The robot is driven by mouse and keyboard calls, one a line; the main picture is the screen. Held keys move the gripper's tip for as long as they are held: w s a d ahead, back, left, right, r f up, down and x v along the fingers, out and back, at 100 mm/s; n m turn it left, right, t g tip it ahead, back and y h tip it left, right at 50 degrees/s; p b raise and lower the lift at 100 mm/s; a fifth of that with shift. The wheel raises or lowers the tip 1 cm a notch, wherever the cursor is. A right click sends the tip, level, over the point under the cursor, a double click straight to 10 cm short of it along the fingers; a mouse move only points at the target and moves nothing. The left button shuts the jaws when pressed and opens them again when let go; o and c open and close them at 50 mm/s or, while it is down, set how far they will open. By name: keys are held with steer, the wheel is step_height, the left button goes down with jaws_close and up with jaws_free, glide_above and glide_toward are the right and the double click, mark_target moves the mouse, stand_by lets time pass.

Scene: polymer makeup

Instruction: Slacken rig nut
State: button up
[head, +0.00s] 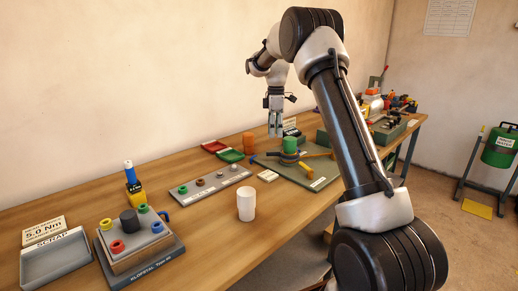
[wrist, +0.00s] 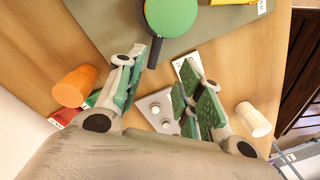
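A rig (head: 130,268) stands at the front left in the head view, a block on a dark base plate. A blue-and-yellow tool (head: 132,186) stands upright behind the rig. My gripper (head: 275,131) hangs fingers down above the back of the table, well away from the rig. In the wrist view its fingers (wrist: 165,66) are apart with nothing between them. The rig is not in the wrist view.
A grey strip (head: 211,184) with several nuts lies mid-table, a white cup (head: 246,204) before it. Red and green trays (head: 230,156) and an orange cup (head: 249,143) stand behind. A green mat (head: 318,183) holds a green-topped fixture (head: 290,146). A scrap tray (head: 55,270) sits front left.

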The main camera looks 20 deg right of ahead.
mark_target(282, 153)
steer(key=f, duration=0.8)
steer(key=shift+w+a+f, duration=0.25)
steer(key=shift+a+f, duration=0.05)
steer(key=shift+f, duration=0.05)
jaws_close()
